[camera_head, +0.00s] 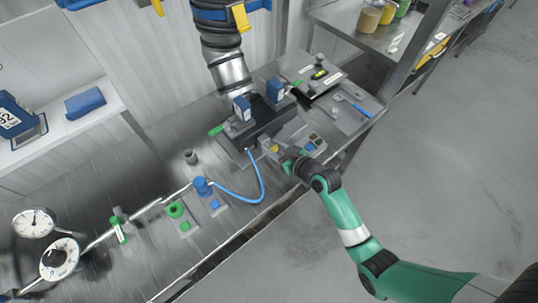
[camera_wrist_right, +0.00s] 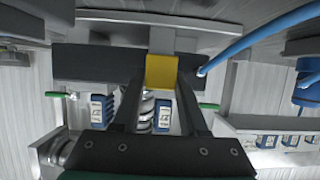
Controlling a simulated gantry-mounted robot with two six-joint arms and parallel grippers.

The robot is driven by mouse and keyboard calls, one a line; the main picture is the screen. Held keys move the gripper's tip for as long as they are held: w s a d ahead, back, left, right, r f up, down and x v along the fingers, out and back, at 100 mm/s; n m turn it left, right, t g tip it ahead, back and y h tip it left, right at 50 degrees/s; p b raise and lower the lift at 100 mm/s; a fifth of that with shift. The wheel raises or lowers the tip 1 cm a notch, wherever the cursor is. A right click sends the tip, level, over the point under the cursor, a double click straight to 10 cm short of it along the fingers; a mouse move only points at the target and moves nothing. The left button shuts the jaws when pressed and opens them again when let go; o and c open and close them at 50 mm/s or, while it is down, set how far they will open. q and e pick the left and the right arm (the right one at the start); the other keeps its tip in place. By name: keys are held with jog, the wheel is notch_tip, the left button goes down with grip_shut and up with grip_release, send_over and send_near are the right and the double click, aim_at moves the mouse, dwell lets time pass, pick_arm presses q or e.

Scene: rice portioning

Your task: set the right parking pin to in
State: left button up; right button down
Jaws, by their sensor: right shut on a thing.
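My right gripper (camera_head: 284,161) reaches in from the lower right to the front of the dark machine block (camera_head: 262,124) on the bench. In the right wrist view its two dark fingers (camera_wrist_right: 161,88) are shut on a small yellow piece (camera_wrist_right: 161,72), which looks like the parking pin. A yellow spot shows at the same place in the head view (camera_head: 274,148). The pin's far end and seat are hidden, so I cannot tell how deep it sits. My left gripper is not in view.
A blue hose (camera_head: 258,190) loops from the block's front to a blue fitting (camera_head: 202,187) on the bench. A small panel with buttons (camera_head: 312,142) sits right of the gripper. Two green handles (camera_head: 216,130) (camera_head: 295,84) stick out from the machine. Floor at right is clear.

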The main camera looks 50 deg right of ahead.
jog(key=c, duration=0.8)
grip_release()
jog(key=o, duration=0.4)
jog(key=shift+w, duration=0.15)
jog(key=shift+c, duration=0.2)
jog(key=shift+s+r, duration=0.25)
jog(key=shift+s, duration=0.1)
jog(key=p+v, duration=0.2)
jog(key=v, duration=0.9)
jog(key=shift+f+p, duration=0.2)
jog(key=shift+p, duration=0.2)
